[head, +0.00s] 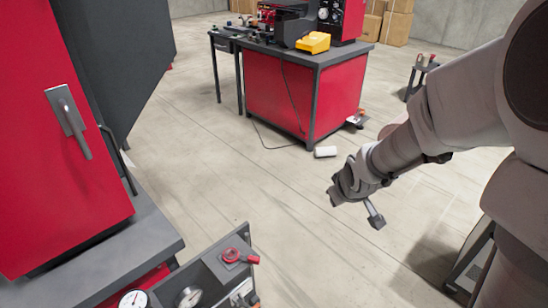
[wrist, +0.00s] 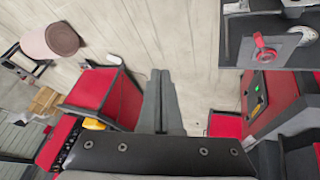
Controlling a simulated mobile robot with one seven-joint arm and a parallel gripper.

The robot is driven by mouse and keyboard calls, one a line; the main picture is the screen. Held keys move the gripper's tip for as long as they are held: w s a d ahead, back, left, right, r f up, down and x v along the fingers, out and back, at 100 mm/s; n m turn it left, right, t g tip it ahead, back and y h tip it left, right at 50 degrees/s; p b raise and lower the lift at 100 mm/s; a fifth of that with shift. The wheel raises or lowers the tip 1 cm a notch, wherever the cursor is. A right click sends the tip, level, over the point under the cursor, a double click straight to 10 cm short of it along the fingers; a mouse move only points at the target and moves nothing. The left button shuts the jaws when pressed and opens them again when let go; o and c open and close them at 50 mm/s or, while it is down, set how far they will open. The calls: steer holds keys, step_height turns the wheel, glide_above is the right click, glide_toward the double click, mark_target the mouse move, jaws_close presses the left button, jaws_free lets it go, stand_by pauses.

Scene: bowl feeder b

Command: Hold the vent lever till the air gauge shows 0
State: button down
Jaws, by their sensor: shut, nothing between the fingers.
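A red lever (head: 238,257) sits on a dark grey panel (head: 211,264) at the lower left of the head view. It also shows in the wrist view (wrist: 265,52), at the upper right. Two round gauges, one white-faced (head: 133,299) and one greyer (head: 188,297), are near the panel's lower left; their readings are too small to tell. Which one is the air gauge I cannot tell. My gripper (head: 336,196) is shut and empty, in the air to the right of the panel and apart from the lever. In the wrist view its fingers (wrist: 161,95) lie together.
A red cabinet (head: 50,150) with a grey handle (head: 68,122) stands at left. A red-sided bench (head: 275,98) with a yellow device (head: 313,42) stands at the back. A white object (head: 325,152) lies on the floor. The floor between cabinet and bench is clear.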

mark_target(245, 306)
steer(key=w+a+f+n+y+b, duration=0.1)
steer(key=a+f+n+y+b, duration=0.2)
steer(key=f, duration=1)
steer(key=w+a+f+b, duration=0.2)
steer(key=a+f, duration=0.3)
steer(key=f, duration=0.7)
steer(key=s+a+f+y+b, duration=0.1)
steer(key=s+a+f+b, duration=0.1)
steer(key=f, duration=0.5)
steer(key=s+a+f+y+b, duration=0.2)
steer(key=s+a+f, duration=0.2)
steer(key=f, duration=0.4)
steer(key=s+a+f+y+b, duration=0.1)
steer(key=s+a+f, duration=0.3)
steer(key=f, duration=0.3)
steer(key=shift+s+f+n+b, duration=0.35)
steer(key=shift+s+n+b, duration=0.05)
steer(key=shift+s, duration=0.05)
